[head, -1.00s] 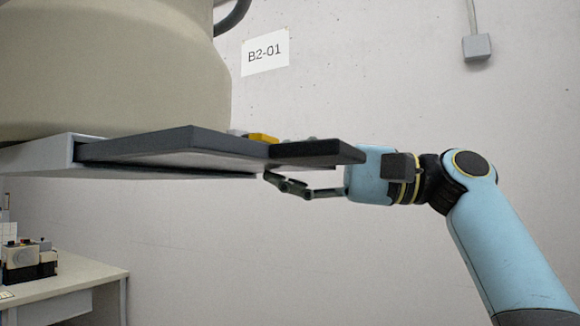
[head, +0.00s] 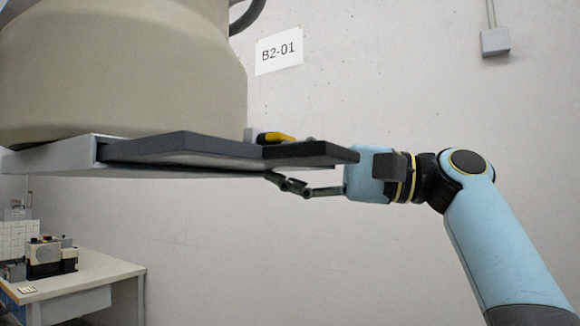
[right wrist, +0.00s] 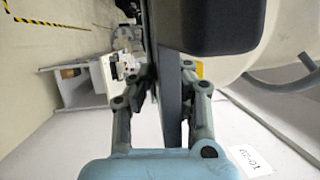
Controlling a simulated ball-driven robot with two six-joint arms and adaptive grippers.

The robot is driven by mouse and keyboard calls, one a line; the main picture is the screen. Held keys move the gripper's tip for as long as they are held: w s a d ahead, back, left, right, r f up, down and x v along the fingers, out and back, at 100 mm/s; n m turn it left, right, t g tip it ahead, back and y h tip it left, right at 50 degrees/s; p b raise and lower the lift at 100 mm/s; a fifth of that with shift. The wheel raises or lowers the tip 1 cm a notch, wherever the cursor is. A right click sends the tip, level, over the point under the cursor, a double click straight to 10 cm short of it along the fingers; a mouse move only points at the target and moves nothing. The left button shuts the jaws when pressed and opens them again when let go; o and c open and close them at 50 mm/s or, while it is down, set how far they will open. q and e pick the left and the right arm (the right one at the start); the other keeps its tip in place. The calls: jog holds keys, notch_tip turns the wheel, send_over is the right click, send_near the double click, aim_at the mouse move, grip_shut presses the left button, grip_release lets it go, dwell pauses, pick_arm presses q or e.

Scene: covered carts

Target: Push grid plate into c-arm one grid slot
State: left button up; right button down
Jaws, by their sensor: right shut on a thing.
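The dark grid plate (head: 185,147) lies roughly level under the big beige C-arm housing (head: 120,70). Its left part sits inside the pale slot frame (head: 55,155); its right part, with a thick black handle piece (head: 312,153), sticks out to the right. My right gripper (head: 272,160) reaches in from the right and is shut on the plate, one finger below it; the upper finger is mostly hidden behind the handle piece. In the right wrist view the plate edge (right wrist: 171,95) runs between the two fingers. My left gripper is not in view.
A small yellow part (head: 278,136) shows behind the plate, below the housing. A bench (head: 85,280) with a small device (head: 50,256) stands at lower left. The wall behind carries a B2-01 sign (head: 279,51) and a grey box (head: 495,42). The space below the plate is open.

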jog(key=shift+w+a, duration=0.5)
jog(key=shift+a, duration=0.25)
jog(key=c, duration=1.3)
grip_release()
jog(key=shift+r, duration=0.1)
jog(key=shift+o, duration=0.2)
jog(key=shift+r, duration=0.1)
jog(key=shift+r, duration=0.1)
jog(key=shift+d, duration=0.2)
jog(key=v, duration=1.1)
jog(key=shift+d+f, duration=0.25)
jog(key=shift+f, duration=0.1)
